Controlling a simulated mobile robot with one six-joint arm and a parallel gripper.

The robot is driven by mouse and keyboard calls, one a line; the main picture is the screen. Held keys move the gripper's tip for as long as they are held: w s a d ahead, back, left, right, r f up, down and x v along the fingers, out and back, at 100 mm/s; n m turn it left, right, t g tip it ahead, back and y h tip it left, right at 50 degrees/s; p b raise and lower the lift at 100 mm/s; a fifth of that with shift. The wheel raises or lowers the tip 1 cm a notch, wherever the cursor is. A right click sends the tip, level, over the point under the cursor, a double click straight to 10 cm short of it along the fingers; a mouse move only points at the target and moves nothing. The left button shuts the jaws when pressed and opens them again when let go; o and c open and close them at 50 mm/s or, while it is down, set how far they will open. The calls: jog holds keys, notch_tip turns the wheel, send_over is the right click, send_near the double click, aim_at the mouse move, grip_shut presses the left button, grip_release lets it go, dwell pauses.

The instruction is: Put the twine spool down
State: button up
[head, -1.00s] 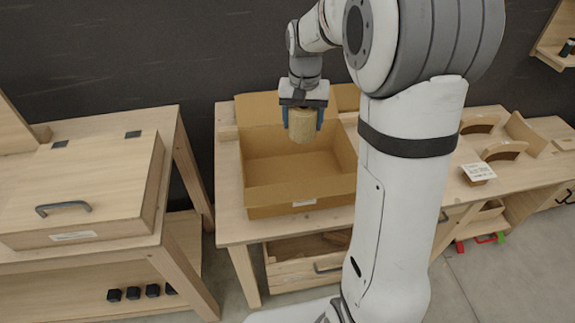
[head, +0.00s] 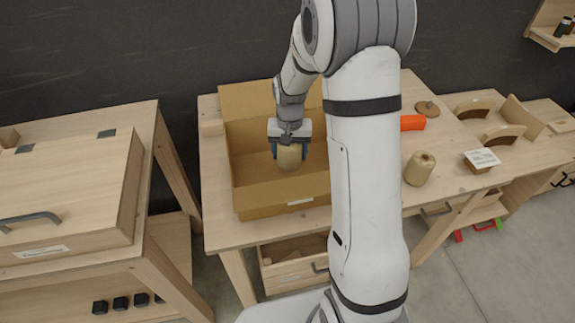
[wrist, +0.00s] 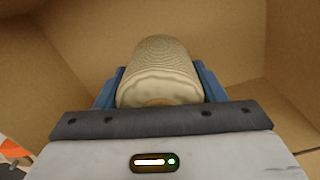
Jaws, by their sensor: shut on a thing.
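The twine spool (head: 289,157) is a beige wound cylinder. My gripper (head: 289,150) is shut on it, with a blue finger on each side. The spool is inside the open cardboard box (head: 266,200), below its rim. In the wrist view the spool (wrist: 159,70) sits between the blue fingers, with cardboard walls (wrist: 60,45) around it. I cannot tell whether the spool touches the box floor.
A second spool (head: 419,168) stands on the workbench (head: 225,235) right of my arm. An orange object (head: 412,122) and a round wooden disc (head: 427,108) lie behind it. A wooden chest (head: 70,195) stands at left.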

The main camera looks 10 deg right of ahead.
jog(key=shift+f, duration=2.55)
jog(key=o, duration=1.1)
jog(key=shift+c, duration=0.2)
jog(key=shift+r, duration=0.1)
notch_tip(320, 180, up, 12)
jog(key=s+r+n+t, duration=0.1)
jog(key=s+r, duration=0.2)
jog(key=s, duration=0.4)
jog(key=s+r+n+t, duration=0.1)
jog(key=s+r, duration=0.2)
jog(key=s, duration=0.5)
jog(key=s+r, duration=0.3)
jog(key=s, duration=0.4)
jog(key=shift+s+r+n+t, duration=0.15)
jog(key=shift+r+n+t, duration=0.15)
jog(key=shift+n+t, duration=0.1)
jog(key=shift+s+a+f, duration=0.1)
jog(key=shift+s+a, duration=0.05)
jog(key=shift+s, duration=0.3)
